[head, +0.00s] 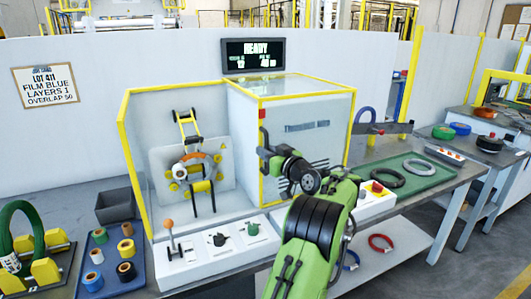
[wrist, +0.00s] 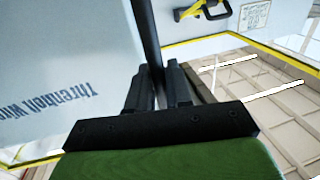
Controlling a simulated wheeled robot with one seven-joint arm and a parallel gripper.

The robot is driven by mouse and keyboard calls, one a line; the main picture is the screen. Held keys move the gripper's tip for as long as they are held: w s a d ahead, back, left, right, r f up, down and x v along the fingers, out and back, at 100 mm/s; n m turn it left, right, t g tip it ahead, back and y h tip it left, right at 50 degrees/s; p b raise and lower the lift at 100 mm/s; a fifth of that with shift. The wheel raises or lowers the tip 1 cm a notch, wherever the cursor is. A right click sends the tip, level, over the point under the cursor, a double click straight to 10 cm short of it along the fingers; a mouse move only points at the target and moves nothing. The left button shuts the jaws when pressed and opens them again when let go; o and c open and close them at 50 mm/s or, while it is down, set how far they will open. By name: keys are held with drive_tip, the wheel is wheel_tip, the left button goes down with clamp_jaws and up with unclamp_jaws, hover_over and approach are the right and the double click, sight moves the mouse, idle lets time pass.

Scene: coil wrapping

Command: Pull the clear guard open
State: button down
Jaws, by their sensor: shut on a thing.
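The wrapping machine has a yellow-edged housing, with the clear guard (head: 335,130) as a pale see-through panel on its right half. My gripper (head: 267,156) is at the guard's left edge, partly hidden by my arm. In the wrist view my gripper (wrist: 155,78) is shut on a dark upright bar, the guard handle (wrist: 144,30). The machine's left half shows uncovered, with the wrapping ring (head: 193,165) and its yellow rollers in view.
A control panel (head: 205,245) with a lever and knobs lies along the machine's front. A blue tray of tape rolls (head: 110,262) and a green coil (head: 22,235) stand left. A green tray (head: 435,178) with rings lies right. A display (head: 253,55) above reads READY.

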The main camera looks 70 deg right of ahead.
drive_tip(key=c, duration=1.2)
unclamp_jaws()
drive_tip(key=b+v, duration=0.1)
drive_tip(key=v, duration=1.4)
drive_tip(key=shift+s+a, duration=0.2)
drive_tip(key=shift+a, duration=0.1)
